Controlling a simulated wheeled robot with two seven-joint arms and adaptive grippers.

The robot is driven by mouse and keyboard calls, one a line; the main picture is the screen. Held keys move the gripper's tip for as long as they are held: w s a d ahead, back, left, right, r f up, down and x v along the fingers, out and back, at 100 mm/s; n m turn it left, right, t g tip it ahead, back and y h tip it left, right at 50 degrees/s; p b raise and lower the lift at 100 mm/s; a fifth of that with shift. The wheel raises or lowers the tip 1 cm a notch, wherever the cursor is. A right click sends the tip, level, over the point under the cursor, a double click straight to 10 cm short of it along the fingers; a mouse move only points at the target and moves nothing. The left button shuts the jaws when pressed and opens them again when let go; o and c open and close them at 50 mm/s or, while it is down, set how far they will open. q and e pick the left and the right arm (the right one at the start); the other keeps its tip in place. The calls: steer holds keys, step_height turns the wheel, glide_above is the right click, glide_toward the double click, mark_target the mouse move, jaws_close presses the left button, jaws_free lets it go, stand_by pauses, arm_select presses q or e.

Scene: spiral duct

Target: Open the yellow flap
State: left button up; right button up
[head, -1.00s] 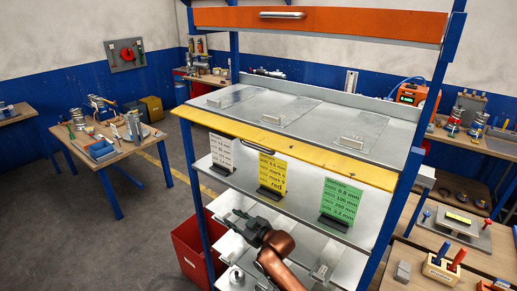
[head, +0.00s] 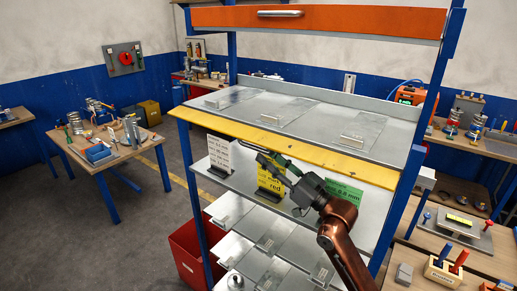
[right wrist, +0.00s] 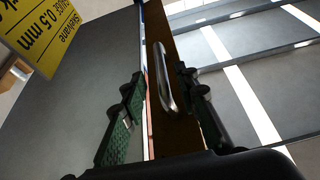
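The yellow flap (head: 300,145) shows in the head view as a long yellow strip along the front edge of the rack's upper grey shelf. My right gripper (head: 270,160) is just below that strip, in front of the yellow card. In the right wrist view its green-padded fingers (right wrist: 158,85) are apart. A metal bar handle (right wrist: 164,78) on a dark brown-orange panel (right wrist: 163,30) appears between them. I cannot tell whether the fingers touch the handle. The panel looks shaded, and its match to the yellow strip is unclear. My left gripper is not in view.
A white card (head: 219,153), a yellow card (head: 269,178) and a green card (head: 345,190) stand on the shelf below. An orange flap (head: 330,20) with a handle is at the top. Blue posts (head: 190,175) flank the rack. A red bin (head: 188,250) stands at left.

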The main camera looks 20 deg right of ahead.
mark_target(257, 149)
steer(key=shift+p+x, duration=0.55)
steer(key=shift+x, duration=1.9)
steer(key=shift+a, duration=0.1)
jaws_close()
